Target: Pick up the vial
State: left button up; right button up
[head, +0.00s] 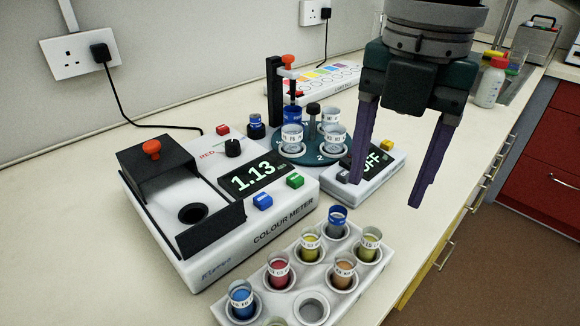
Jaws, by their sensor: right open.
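Several labelled vials stand upright in a white rack (386,262) at the front: blue (241,302), red (279,272), yellow (310,246), one with a blue upper part (337,220), yellow-green (370,244) and orange (344,273). One front rack hole (312,309) is empty. More vials, such as a clear one (292,138), stand on a teal turntable (284,155). Which vial is meant cannot be told. My right gripper (388,194) is open and empty, pointing down above the bench, behind and right of the rack. My left gripper is not in view.
A white colour meter (232,225) reading 1.13 with a raised black lid stands left. A smaller box (387,163) showing OFF stands behind the right gripper. A white bottle (490,85) stands far right. The bench right of the rack is clear up to its edge.

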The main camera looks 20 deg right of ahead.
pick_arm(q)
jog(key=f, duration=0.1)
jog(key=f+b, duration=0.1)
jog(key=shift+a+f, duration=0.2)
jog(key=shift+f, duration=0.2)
pick_arm(e)
jog(key=f, duration=0.2)
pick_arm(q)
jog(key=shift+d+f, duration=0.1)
pick_arm(e)
send_over(372, 235)
notch_tip(372, 235, down, 4)
pick_arm(q)
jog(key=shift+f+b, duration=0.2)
jog(key=shift+b, duration=0.2)
pick_arm(e)
jog(key=shift+n, duration=0.4)
jog(key=f, duration=0.5)
jog(key=shift+s+a, duration=0.35)
jog(key=shift+a, duration=0.05)
grip_shut()
